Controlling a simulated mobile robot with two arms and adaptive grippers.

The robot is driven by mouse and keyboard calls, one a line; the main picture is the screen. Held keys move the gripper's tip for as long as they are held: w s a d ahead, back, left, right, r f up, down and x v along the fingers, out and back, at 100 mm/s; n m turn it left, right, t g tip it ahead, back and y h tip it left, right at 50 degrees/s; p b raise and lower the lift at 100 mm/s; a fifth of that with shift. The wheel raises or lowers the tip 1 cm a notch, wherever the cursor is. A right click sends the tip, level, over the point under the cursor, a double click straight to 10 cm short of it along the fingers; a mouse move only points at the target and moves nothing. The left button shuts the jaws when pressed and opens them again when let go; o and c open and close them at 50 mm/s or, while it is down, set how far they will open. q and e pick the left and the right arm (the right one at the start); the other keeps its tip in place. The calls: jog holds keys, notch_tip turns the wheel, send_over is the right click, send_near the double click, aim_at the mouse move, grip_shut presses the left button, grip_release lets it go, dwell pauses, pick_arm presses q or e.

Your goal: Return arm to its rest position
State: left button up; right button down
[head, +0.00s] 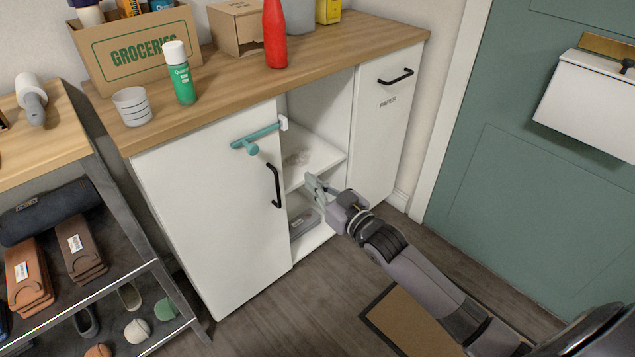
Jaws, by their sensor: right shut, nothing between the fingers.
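My right gripper (314,187) is in front of the open section of a white cabinet (318,110). Its fingers are shut and empty, to the right of the black handle (274,186) of the cabinet door (215,200) and apart from it. My right arm (410,265) reaches in from the lower right, above the floor. My left gripper does not show.
The wooden countertop (335,52) holds a groceries box (140,50), a green can (180,75), a striped cup (132,107) and a red bottle (274,35). A shoe rack (110,285) stands at left. A doormat (405,325) lies below my arm. A teal door (530,150) is at right.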

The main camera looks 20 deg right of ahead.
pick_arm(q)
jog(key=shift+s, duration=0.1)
pick_arm(e)
jog(key=shift+s+d, duration=0.1)
jog(key=shift+s, duration=0.35)
